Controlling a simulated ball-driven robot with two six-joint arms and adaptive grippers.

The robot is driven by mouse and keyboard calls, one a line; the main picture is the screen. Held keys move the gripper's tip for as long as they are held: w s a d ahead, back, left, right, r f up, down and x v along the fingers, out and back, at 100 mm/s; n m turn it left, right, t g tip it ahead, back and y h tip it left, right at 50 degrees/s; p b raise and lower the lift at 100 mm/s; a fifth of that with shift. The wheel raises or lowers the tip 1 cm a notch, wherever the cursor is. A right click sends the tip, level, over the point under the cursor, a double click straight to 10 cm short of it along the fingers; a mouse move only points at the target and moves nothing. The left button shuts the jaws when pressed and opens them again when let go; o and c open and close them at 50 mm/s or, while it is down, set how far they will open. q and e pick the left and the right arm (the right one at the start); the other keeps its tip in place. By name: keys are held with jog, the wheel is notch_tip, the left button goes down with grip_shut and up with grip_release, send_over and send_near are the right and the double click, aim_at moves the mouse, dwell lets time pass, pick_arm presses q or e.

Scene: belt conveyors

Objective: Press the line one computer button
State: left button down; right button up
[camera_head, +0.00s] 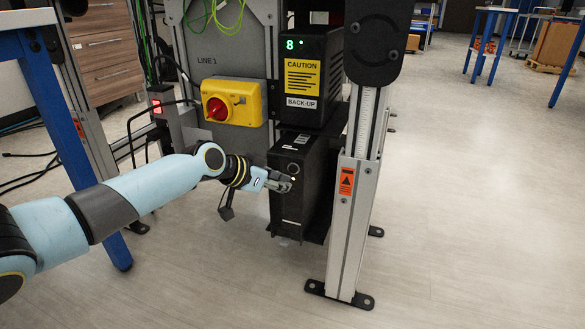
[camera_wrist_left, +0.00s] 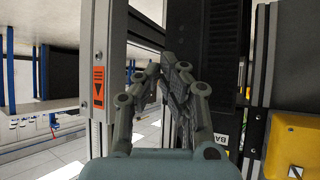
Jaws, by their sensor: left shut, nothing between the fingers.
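The line one computer (camera_head: 312,172) is a black upright box under the back-up unit, beside the grey panel marked LINE 1. Its narrow front faces me, with a small round mark high up and a ring lower down. My left gripper (camera_head: 290,185) is shut and empty, with its fingertips at the upper part of that front. A small warm light shows beside the tips; I cannot tell whether they touch the button. In the left wrist view the closed fingers (camera_wrist_left: 165,75) hide what lies straight ahead. My right gripper is not in view.
The black back-up unit (camera_head: 308,75) with a yellow caution label sits above the computer. A yellow box with a red knob (camera_head: 231,102) is left of it. A metal post (camera_head: 356,200) stands close on the right, its foot on the floor. Open floor lies right.

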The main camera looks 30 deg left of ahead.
pick_arm(q)
jog(key=s, duration=0.1)
jog(key=s+d+p, duration=0.1)
jog(key=s, duration=0.1)
jog(key=shift+s, duration=0.15)
jog(key=shift+a, duration=0.1)
dwell(0.7)
